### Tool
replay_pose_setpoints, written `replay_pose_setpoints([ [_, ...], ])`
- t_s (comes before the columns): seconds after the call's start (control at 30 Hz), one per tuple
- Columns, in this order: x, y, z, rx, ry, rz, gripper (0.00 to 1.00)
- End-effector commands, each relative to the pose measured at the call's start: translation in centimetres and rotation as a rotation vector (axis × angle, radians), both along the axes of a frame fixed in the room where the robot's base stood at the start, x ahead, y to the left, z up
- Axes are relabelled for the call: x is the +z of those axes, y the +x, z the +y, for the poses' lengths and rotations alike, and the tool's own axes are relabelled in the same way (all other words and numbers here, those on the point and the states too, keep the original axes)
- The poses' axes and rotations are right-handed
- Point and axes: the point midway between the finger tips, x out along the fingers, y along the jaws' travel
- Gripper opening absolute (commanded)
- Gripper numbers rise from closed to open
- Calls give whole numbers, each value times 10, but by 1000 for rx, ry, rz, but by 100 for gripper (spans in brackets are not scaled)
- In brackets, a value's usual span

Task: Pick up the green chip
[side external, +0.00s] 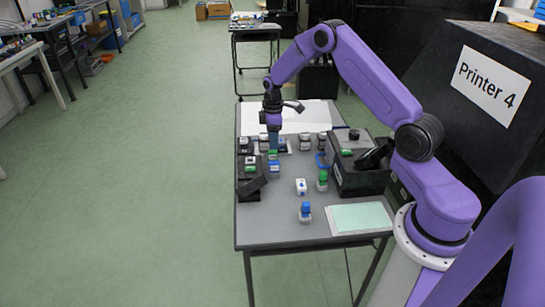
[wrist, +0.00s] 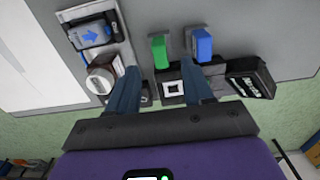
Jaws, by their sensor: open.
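Several small green pieces show, and I cannot tell for certain which is the green chip. One green piece (wrist: 159,52) stands beside a blue-topped piece (wrist: 202,43) in the wrist view, just beyond my fingertips. In the side external view a green piece (side external: 272,154) sits right below my gripper (side external: 273,142), and another green piece (side external: 250,168) lies on a dark block at left. My gripper also shows in the wrist view (wrist: 159,70), open, fingers spread and pointing down. A dark block with a white square (wrist: 173,88) is between the fingers; nothing is gripped.
A green-capped bottle (side external: 322,182), a white bottle (side external: 301,186) and a blue-capped bottle (side external: 305,212) stand on the grey table (side external: 265,225). A black box (side external: 358,180) is at right, by a pale green pad (side external: 360,218). The front left table is clear.

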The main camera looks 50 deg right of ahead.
Motion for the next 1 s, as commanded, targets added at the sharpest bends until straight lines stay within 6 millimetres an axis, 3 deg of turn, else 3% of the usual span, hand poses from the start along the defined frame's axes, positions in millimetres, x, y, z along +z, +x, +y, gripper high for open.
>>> replay_pose_setpoints([
  [0.27, -19, 0, 1, 0, 0, 0, 51],
  [0.6, -61, 1, 1, -1, 0, 0, 51],
  [0.93, -67, 1, 1, -1, 0, -1, 51],
  [0.97, -67, 1, 2, -1, 0, -1, 45],
  [1.0, -67, 1, 2, -1, 0, -1, 32],
])
